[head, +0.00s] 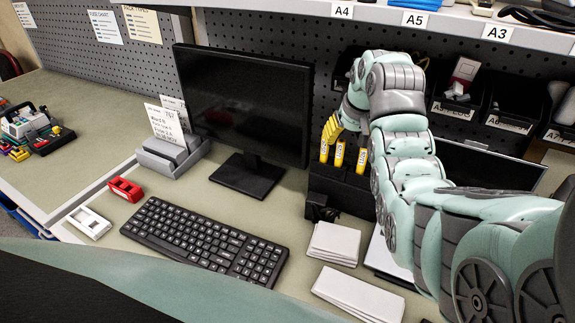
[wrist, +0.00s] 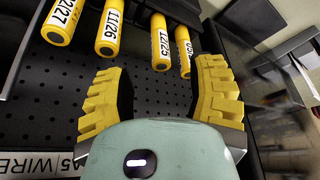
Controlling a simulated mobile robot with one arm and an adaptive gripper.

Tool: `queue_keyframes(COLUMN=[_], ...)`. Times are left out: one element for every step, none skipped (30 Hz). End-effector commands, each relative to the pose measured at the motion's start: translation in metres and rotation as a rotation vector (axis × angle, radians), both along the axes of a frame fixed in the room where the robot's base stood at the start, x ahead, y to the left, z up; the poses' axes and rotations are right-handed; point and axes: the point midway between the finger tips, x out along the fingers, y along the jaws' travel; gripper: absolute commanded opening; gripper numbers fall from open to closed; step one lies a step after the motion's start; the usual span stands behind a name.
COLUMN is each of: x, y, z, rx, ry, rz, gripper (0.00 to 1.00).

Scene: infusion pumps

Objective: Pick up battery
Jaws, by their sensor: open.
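Yellow batteries with white date labels stand upright in a black holder (head: 338,186) in front of the pegboard. In the head view I see a left battery (head: 324,151), a middle battery (head: 339,154) and a right battery (head: 361,160). My gripper (head: 332,128) is just above the left ones, partly hidden by my arm. In the wrist view its yellow ribbed fingers (wrist: 160,68) are apart with nothing between them. Several batteries hang into the top of that view: one marked 11/25 (wrist: 160,45) and its neighbour (wrist: 183,50) lie ahead of the finger gap, another marked 11/26 (wrist: 112,32) farther left.
A black monitor (head: 245,100) stands left of the holder, with a keyboard (head: 205,240) in front. White folded packs (head: 335,243) lie before the holder. Black bins (head: 510,100) line the right back. A red block (head: 126,189) and white block (head: 89,222) lie left.

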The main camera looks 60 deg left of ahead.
Motion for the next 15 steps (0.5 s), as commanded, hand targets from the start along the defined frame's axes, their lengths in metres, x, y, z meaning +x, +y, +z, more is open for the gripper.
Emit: queue_keyframes(x=[-0.002,-0.001,-0.001,0.0,0.0,0.001,0.001,0.001,0.002,0.003,0.003,0.003,0.003,0.003,0.004], y=[0.002,0.004,0.005,0.006,0.007,0.009,0.01,0.011,0.013,0.014,0.014,0.015,0.016,0.017,0.017], z=[-0.003,-0.005,-0.009,-0.013,-0.016,-0.021,-0.023,-0.025,-0.028,-0.031,-0.033,-0.036,-0.038,-0.039,-0.04], rx=[-0.005,-0.003,-0.003,-0.005,-0.006,-0.005,-0.004,-0.003,-0.002,-0.002,-0.003,-0.003,-0.002,-0.002,0.001], ry=[0.003,0.002,0.001,0.002,0.002,0.002,0.001,0.002,0.002,0.002,0.003,0.002,0.002,0.002,0.0], rz=[0.006,0.006,0.005,0.005,0.005,0.005,0.005,0.006,0.006,0.006,0.005,0.006,0.006,0.006,0.006], gripper=[0.56,0.56,0.56,0.56,0.56,0.56,0.56,0.56,0.56,0.56,0.56,0.56,0.56,0.56,0.56])
